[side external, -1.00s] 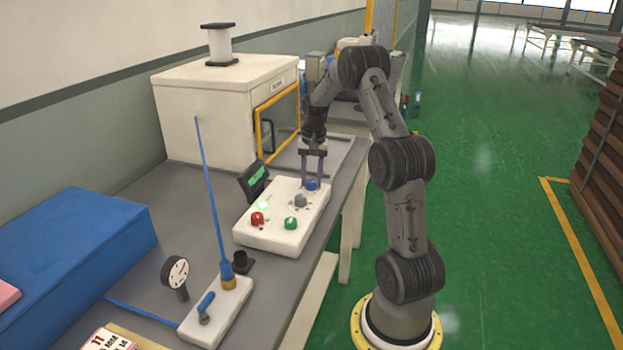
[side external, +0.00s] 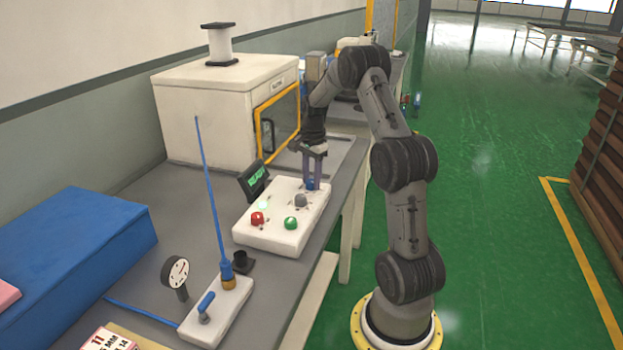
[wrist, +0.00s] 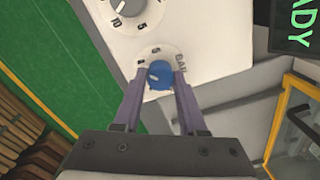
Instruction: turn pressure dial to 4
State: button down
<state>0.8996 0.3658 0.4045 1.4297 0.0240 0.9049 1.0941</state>
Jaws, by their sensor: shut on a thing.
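The pressure dial (wrist: 160,74) is a blue knob on a white scale ring marked "BAR" in the wrist view, with a light pointer mark on its edge. In the side view the blue dial (side external: 311,184) sits at the far right corner of the white control panel (side external: 262,236). My gripper (wrist: 160,84) points down at the panel with a finger on each side of the blue knob, shut on it. The same gripper shows in the side view (side external: 313,180). The fingers and knob hide part of the scale, so I cannot read the exact setting.
A grey dial (side external: 300,200) sits close to the blue one; its scale (wrist: 128,10) shows in the wrist view. Red (side external: 257,218) and green (side external: 291,223) buttons are nearer. A display (side external: 254,180) reads "READY". A white cabinet (side external: 205,120) with a yellow-framed door stands behind.

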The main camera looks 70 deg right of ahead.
jog(key=shift+r, duration=0.15)
dwell(0.3)
jog(key=shift+c, duration=2.3)
grip_release()
notch_tip(320, 180, up, 14)
jog(key=shift+s+a, duration=0.15)
jog(key=shift+s, duration=0.1)
jog(key=shift+f, duration=0.2)
